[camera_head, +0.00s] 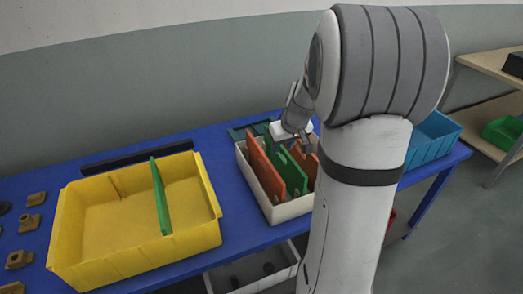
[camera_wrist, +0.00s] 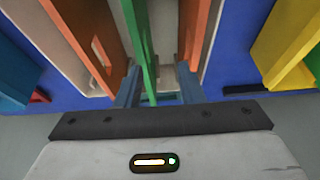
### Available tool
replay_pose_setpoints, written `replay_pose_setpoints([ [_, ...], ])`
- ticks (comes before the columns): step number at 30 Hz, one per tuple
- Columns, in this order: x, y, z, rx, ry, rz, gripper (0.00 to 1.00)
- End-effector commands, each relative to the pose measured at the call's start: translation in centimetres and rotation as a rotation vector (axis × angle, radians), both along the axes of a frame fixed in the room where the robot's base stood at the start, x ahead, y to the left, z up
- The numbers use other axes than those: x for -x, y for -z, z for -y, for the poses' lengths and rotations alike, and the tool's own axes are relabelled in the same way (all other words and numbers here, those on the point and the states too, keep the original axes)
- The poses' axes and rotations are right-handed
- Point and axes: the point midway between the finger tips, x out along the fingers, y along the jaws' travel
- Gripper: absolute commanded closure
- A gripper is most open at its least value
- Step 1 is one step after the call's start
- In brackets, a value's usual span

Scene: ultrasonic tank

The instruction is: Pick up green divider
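Green dividers (camera_head: 292,174) stand upright between orange dividers (camera_head: 262,167) in a white bin (camera_head: 290,210) on the blue table. In the wrist view a green divider (camera_wrist: 147,60) runs between the two fingers of my gripper (camera_wrist: 158,86). The fingers are apart, with a visible gap on the right side of the divider, and the left finger is closer to it. In the head view my gripper is over the bin, and my arm hides part of the bin's right side. Another green divider (camera_head: 160,197) stands in a yellow bin (camera_head: 208,236).
Orange dividers (camera_wrist: 90,40) flank the green one closely in the wrist view. A blue bin (camera_head: 430,142) stands to the right of my arm. A dark bar (camera_head: 137,157) lies behind the yellow bin. Small brown parts (camera_head: 29,222) lie at the left.

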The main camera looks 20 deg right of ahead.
Motion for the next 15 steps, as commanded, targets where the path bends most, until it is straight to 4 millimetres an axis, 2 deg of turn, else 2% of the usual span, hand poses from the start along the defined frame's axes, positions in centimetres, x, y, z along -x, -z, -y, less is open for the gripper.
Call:
replay_pose_setpoints([
  [1,-0.6,0.9,0.9,0.004,0.004,0.003,0.65],
  [5,-1.5,1.8,2.0,0.009,0.005,0.012,0.65],
  [15,-3.0,5.2,2.2,0.010,0.006,0.012,0.65],
])
